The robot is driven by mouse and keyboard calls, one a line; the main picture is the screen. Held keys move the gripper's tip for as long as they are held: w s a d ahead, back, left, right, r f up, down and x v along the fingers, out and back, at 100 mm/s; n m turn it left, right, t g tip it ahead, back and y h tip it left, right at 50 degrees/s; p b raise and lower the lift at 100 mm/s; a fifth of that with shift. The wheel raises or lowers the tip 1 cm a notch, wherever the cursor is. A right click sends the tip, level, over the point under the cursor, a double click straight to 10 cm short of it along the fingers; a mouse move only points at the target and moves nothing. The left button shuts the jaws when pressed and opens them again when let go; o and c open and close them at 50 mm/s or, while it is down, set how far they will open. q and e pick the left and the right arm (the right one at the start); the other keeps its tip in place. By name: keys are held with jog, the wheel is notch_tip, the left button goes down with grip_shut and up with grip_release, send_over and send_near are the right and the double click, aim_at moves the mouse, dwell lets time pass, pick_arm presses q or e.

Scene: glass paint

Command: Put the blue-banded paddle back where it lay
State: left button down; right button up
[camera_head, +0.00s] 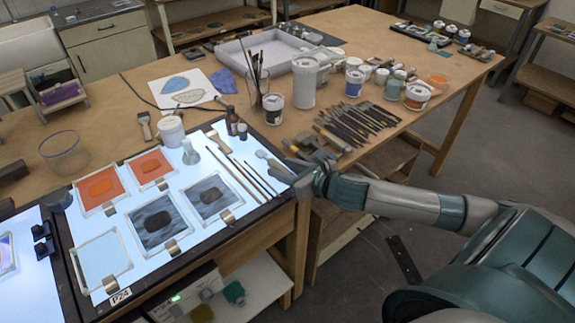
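My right gripper (303,165) is at the right edge of the light table (205,250), its arm coming in from the right. A short tool with a pale, flat end and a tan handle (279,167) lies or is held just left of it, with the handle running towards the fingers. This may be the paddle, but I cannot make out a blue band. The fingers are small and partly hidden by the wrist, so their closure is unclear. My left gripper is not in view.
Orange glass panes (101,187), grey panes (156,220) and a pale blue pane (103,260) lie on the light table. Thin brushes (246,177) lie near the gripper. Many dark tools (357,121) lie behind it, with a white jar (304,83) and paint pots further back.

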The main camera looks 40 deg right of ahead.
jog(key=shift+b+v, duration=0.35)
jog(key=shift+v, duration=0.5)
jog(key=v, duration=1.5)
jog(key=shift+s+p, duration=0.35)
jog(key=shift+p, duration=0.1)
jog(key=shift+d, duration=0.1)
